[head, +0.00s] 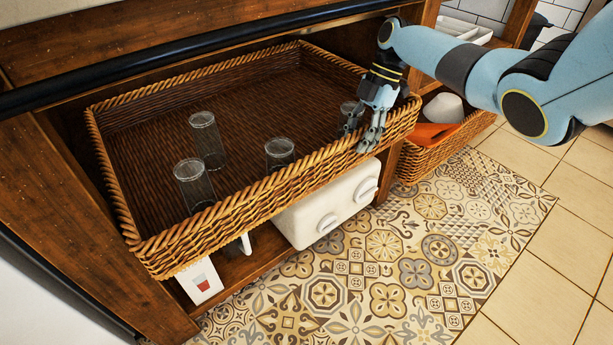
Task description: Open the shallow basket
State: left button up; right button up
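The shallow basket (258,201) is a wide brown wicker tray standing out from the wooden shelf unit, its inside open to view. Several clear glasses (207,140) stand in it. My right gripper (362,140) is at the right part of the basket's front rim, with its fingers pointing down over the rim. One glass is partly hidden behind these fingers. I cannot tell from this angle whether the fingers are closed on the rim. My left gripper is not in view.
A white appliance with knobs (330,205) sits on the shelf below the basket. A second wicker basket (440,151) with an orange cloth (432,135) and a white item stands to the right. The patterned floor mat (400,255) in front is clear.

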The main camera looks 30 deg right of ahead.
aim_at(319, 156)
jog(key=a, duration=0.7)
jog(key=s+a, duration=0.1)
jog(key=a, duration=0.3)
jog(key=shift+a, duration=0.35)
notch_tip(319, 156, down, 2)
jog(key=shift+a+f+b, duration=0.15)
jog(key=shift+f+b, duration=0.05)
jog(key=shift+b, duration=0.75)
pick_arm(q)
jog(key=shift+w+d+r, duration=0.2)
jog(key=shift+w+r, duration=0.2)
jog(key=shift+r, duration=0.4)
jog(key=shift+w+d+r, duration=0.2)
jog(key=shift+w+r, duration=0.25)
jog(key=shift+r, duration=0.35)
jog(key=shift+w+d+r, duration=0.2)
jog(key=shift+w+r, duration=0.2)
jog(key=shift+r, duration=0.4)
pick_arm(e)
jog(key=shift+a+f, duration=0.15)
grip_shut()
